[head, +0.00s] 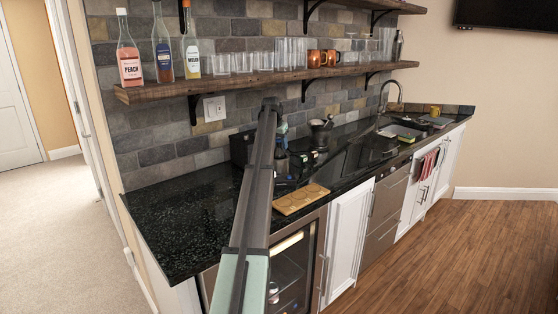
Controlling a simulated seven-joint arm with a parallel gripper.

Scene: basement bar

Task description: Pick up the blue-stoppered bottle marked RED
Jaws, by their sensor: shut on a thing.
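My arm reaches up across the middle of the head view and hides much of what lies behind it. My gripper (282,140) shows only as a small dark part just right of the arm, low over the counter. It is shut on a dark bottle (282,166), which is partly hidden by the arm. I cannot read this bottle's label or tell its stopper colour. I cannot tell whether its base touches the counter. No label reading RED is legible in this view.
A wooden board (300,199) lies on the black counter (185,222). The counter's left end is clear.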

